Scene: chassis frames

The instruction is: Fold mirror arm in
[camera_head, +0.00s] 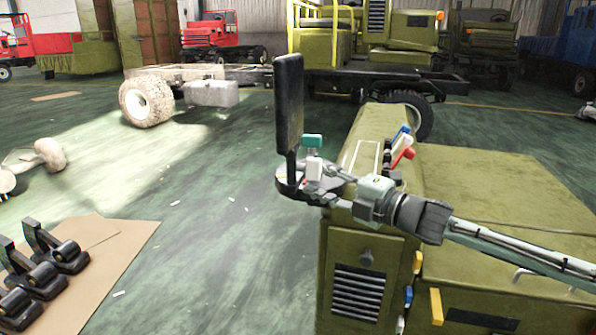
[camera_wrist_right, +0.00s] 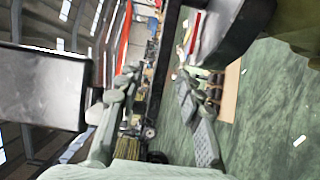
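The black rectangular mirror (camera_head: 289,105) stands upright on its dark mirror arm, above the front corner of the olive chassis cab (camera_head: 365,250). A round dark bracket (camera_head: 290,186) sits at its base. My right gripper (camera_head: 318,178) comes in from the right, close to the lower mirror arm. In the right wrist view the mirror (camera_wrist_right: 40,88) is at the left, and its fingers (camera_wrist_right: 158,95) are spread apart. A dark bar (camera_wrist_right: 162,65) shows between the fingers; I cannot tell whether they touch it. My left gripper is not in view.
Red and blue levers (camera_head: 402,154) stand on the cab just behind my right gripper. Black parts (camera_head: 45,265) lie on a cardboard sheet (camera_head: 110,245) at lower left. A bare chassis frame (camera_head: 200,75) with a dusty wheel stands behind. The green floor between is mostly clear.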

